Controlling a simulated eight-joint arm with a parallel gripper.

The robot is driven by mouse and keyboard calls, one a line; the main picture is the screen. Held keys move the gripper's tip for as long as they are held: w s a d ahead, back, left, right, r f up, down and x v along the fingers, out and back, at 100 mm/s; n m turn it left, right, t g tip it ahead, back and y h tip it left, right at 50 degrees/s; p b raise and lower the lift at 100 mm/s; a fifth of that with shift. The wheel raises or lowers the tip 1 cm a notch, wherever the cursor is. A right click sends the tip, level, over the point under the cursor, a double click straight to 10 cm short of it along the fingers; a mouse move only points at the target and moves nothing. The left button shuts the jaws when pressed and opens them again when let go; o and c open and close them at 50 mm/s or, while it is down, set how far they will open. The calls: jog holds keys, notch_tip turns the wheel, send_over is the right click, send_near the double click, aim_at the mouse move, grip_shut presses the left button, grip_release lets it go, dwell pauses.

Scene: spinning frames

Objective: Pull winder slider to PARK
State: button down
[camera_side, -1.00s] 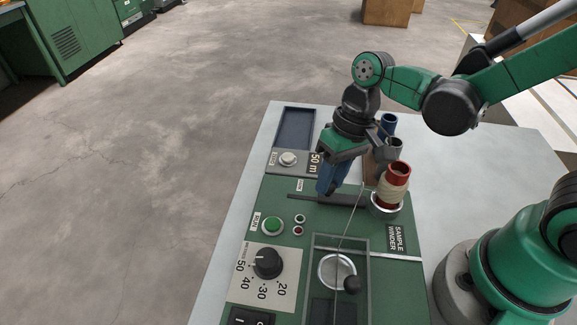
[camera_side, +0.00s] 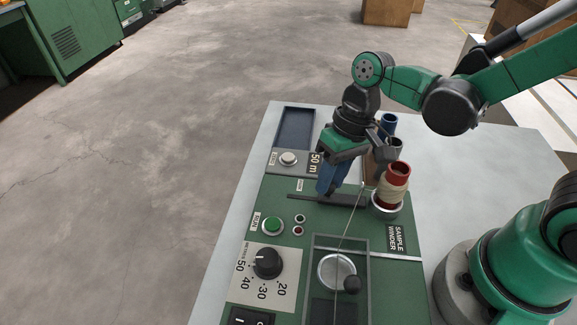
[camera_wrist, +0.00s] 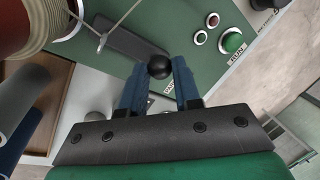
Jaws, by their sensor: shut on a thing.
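The winder panel (camera_side: 275,205) is green, with a dark slider slot strip (camera_side: 345,200) near its upper part. The slider's black ball knob (camera_wrist: 159,66) shows in the wrist view between the blue fingertips. My gripper (camera_side: 326,190) points down at the left part of the strip and is shut on the knob. In the side view the fingers hide the knob. A small white label (camera_side: 300,185) lies just above the strip; its text is too small to read there. A label beside the fingers in the wrist view is partly covered.
A red spool with cream yarn (camera_side: 392,187) stands right of the gripper, with thread running down the panel. A green button (camera_side: 272,226), black dial (camera_side: 267,263) and clear-covered box (camera_side: 340,270) lie below. Blue and grey tubes (camera_side: 388,125) stand behind.

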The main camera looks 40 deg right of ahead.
jog(key=shift+w+a, duration=1.95)
jog(key=shift+a, duration=0.05)
jog(key=c, duration=0.6)
grip_release()
jog(key=shift+d+r, duration=0.1)
jog(key=shift+v, duration=2.7)
jog(key=s+d+r+t+h, duration=0.2)
jog(key=s+d+t+h, duration=0.1)
jog(key=d+t, duration=0.4)
jog(key=d, duration=0.3)
jog(key=shift+s+r, duration=0.2)
jog(key=shift+r, duration=0.1)
